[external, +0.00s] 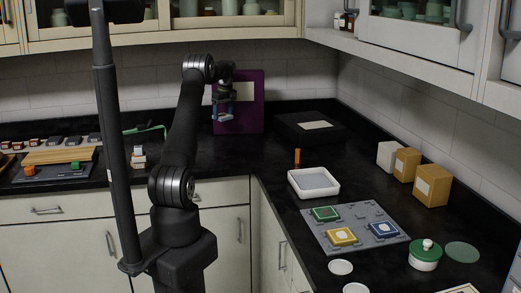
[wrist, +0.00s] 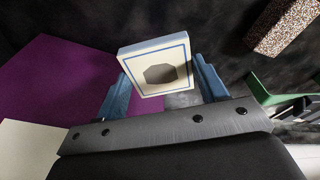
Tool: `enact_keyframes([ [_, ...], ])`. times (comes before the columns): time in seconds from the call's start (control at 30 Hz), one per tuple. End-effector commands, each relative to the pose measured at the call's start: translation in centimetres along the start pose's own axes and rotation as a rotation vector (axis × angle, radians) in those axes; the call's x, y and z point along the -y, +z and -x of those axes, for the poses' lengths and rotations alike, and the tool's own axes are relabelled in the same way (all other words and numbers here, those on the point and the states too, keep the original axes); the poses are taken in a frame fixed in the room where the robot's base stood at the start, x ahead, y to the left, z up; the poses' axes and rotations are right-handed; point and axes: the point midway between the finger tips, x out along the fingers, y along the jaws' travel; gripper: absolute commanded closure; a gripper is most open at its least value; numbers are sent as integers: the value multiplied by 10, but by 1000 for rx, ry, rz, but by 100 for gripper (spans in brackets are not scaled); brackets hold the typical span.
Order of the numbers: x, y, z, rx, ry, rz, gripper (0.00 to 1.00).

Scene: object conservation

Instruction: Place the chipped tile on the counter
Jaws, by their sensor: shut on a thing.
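A square white tile (wrist: 150,55) with a thin blue border and a dark grey, many-sided patch at its middle is in the wrist view. My gripper (external: 223,112) is shut on it, with one blue finger at each side. In the external view my gripper hangs above the back of the black counter (external: 262,152), in front of a purple panel (external: 250,112). The tile is too small there to make out clearly. I cannot tell whether it touches the counter.
A black box (external: 306,130) stands right of the panel. A white tray (external: 314,183), an orange upright piece (external: 297,157) and a grey board (external: 354,226) with coloured tiles are on the right counter. A green strip (external: 146,129) lies left. A speckled block (wrist: 283,25) shows in the wrist view.

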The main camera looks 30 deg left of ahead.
Motion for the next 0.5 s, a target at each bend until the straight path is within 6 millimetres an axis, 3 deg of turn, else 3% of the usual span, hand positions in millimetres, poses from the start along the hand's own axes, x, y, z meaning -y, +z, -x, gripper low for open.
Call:
enact_keyframes([
  [0.03,16,-25,-4,-1,-7,54,62],
  [0.2,54,-87,-14,-1,-24,164,62],
  [0.5,81,-169,-27,-3,-12,94,62],
])
